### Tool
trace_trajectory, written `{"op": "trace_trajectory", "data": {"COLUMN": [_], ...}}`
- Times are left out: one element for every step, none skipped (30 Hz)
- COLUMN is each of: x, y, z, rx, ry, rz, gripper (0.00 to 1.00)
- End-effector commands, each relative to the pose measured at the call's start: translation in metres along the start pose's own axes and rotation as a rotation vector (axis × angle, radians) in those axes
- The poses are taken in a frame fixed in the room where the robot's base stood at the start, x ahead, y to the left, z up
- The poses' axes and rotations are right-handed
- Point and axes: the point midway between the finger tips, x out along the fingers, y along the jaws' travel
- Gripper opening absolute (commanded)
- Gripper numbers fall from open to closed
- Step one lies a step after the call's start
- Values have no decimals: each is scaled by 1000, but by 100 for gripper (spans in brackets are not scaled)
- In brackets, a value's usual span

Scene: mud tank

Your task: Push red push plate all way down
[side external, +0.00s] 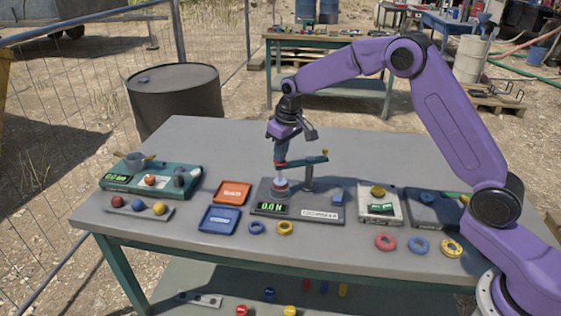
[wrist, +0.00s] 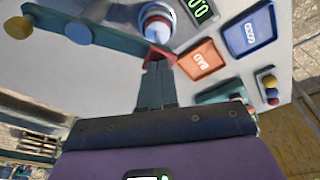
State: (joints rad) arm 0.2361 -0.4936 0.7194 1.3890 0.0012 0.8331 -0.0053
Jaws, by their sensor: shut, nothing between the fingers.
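The red push plate (side external: 281,164) is a small red piece at the top of a white plunger (side external: 281,176) on a grey test device. My gripper (side external: 280,158) is shut and empty, pointing down right above the plate; I cannot tell whether it touches. In the wrist view, red edges of the push plate (wrist: 160,57) show around the tips of my gripper (wrist: 157,66). The device's green display (side external: 272,208) reads 0.0 N. A teal crossbar (side external: 305,161) with an end knob (side external: 325,153) runs from the plate over a grey post (side external: 309,178).
An orange tray (side external: 232,193) and a blue tray (side external: 219,219) lie left of the device. A green scale (side external: 151,181) stands farther left. A white-grey box (side external: 380,205) stands to the right. Several coloured rings lie in front. The table's back is clear.

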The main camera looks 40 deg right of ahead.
Motion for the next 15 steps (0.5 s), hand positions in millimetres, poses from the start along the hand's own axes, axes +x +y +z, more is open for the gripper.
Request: {"op": "trace_trajectory", "data": {"x": [0,0,0,0,0,0,0,0,0,0,0,-1,-2,-4,-6], "y": [0,0,0,0,0,0,0,0,0,0,0,0,0,0,0], "z": [0,0,0,0,0,0,0,0,0,0,0,0,-1,-1,-2], "rx": [0,0,0,0,0,0,0,0,0,0,0,0,0,0,0], "ry": [-1,-1,-1,-1,-1,-1,-1,-1,-1,-1,-1,0,0,1,2], "rz": [0,0,0,0,0,0,0,0,0,0,0,0,0,0,0], "gripper": [0,0,0,0,0,0,0,0,0,0,0,0,0,0,0]}}
